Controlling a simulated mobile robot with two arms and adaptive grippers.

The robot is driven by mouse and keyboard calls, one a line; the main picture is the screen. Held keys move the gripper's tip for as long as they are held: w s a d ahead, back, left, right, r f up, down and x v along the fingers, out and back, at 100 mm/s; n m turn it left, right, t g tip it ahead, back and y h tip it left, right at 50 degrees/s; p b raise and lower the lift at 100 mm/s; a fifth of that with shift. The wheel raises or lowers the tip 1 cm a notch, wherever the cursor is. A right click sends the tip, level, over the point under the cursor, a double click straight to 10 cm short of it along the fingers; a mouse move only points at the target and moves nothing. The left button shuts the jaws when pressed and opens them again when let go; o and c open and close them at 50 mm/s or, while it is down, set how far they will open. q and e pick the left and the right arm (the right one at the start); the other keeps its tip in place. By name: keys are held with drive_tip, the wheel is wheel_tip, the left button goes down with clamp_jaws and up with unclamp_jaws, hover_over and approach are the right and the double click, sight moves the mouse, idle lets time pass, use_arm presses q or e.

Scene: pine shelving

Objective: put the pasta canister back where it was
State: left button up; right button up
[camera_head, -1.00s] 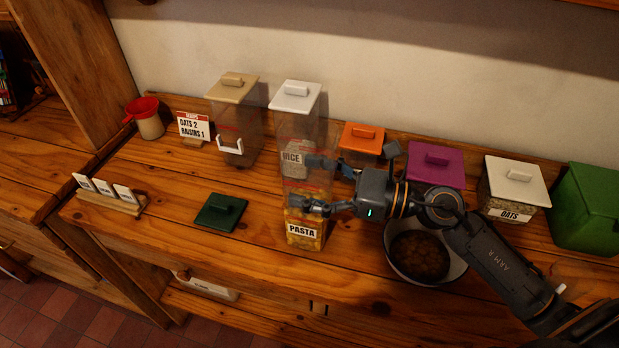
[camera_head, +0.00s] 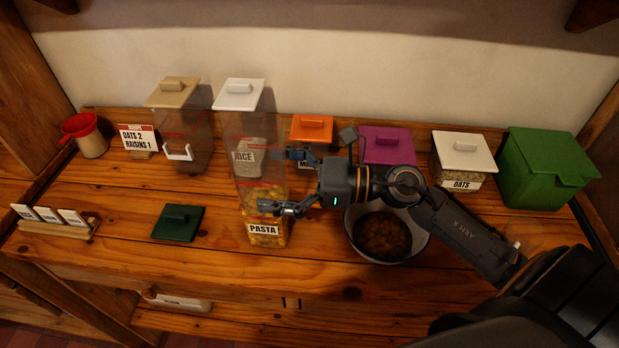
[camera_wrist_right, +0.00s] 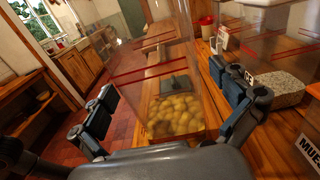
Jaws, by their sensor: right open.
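The pasta canister (camera_head: 263,230) is a tall clear box with yellow pasta in its lower part and a PASTA label. It stands upright near the shelf's front edge, in front of the rice canister (camera_head: 243,157). My right gripper (camera_head: 277,181) is open at the pasta canister's right side. In the right wrist view the canister (camera_wrist_right: 160,85) stands between the spread fingers; whether they touch it is unclear. A dark green lid (camera_head: 178,222) lies flat on the wood left of the canister. My left gripper is not in view.
A bowl of brown food (camera_head: 384,236) stands under my right arm. Behind are a tan-lidded canister (camera_head: 178,120), orange (camera_head: 311,127) and purple (camera_head: 388,145) lids, the oats canister (camera_head: 462,160) and a green bin (camera_head: 543,168). A card holder (camera_head: 55,225) stands left. Wood around the green lid is clear.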

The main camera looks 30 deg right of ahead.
drive_tip(key=b+v, duration=0.3)
drive_tip(key=v, duration=0.7)
drive_tip(key=shift+s+d, duration=0.25)
